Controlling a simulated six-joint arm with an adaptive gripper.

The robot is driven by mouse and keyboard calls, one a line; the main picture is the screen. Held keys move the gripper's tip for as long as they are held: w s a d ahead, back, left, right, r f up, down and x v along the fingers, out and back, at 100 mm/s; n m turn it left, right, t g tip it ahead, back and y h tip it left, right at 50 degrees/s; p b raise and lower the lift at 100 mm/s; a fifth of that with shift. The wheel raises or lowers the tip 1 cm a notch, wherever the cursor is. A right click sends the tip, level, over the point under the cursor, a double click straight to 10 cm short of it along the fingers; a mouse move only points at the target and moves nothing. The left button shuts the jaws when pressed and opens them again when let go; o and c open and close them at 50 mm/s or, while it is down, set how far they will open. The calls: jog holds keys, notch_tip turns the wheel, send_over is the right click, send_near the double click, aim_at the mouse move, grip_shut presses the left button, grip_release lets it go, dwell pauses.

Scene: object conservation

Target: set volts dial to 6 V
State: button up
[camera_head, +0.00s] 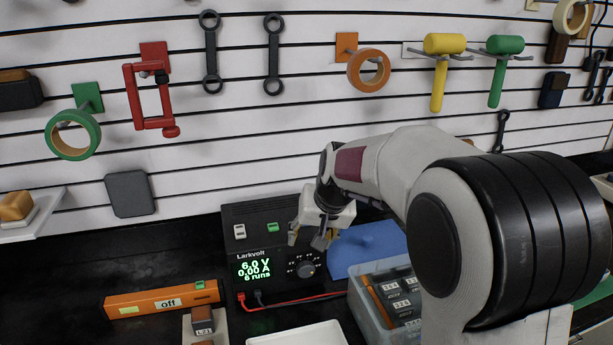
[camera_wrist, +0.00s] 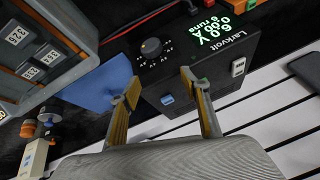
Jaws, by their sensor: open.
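The Larkvolt power supply (camera_head: 262,262) is a black box on the bench, and it also shows in the wrist view (camera_wrist: 215,65). Its green display (camera_head: 254,268) reads 6.0 V, 0.00 A and 6 runs. The round dark volts dial (camera_head: 305,270) sits right of the display with small marks around it; it also shows in the wrist view (camera_wrist: 151,48). My gripper (camera_head: 308,240) is above the supply, near its top front edge. In the wrist view its two fingers (camera_wrist: 160,82) are apart with nothing between them, and the dial lies beyond the tips, not touched.
Red and black leads (camera_head: 290,301) run from the supply's front. A blue piece (camera_head: 368,246) and a grey bin of labelled boxes (camera_head: 360,318) stand right. An orange strip marked off (camera_head: 163,300) lies left. Tools hang on the slatted wall behind.

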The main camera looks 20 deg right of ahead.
jog(key=w+d+r+m+t, duration=0.1)
jog(key=w+r+m+t, duration=0.2)
jog(key=w+r+m, duration=0.2)
jog(key=shift+w+d+r+t, duration=0.25)
jog(key=shift+w+r, duration=1.65)
jog(key=shift+r, duration=0.95)
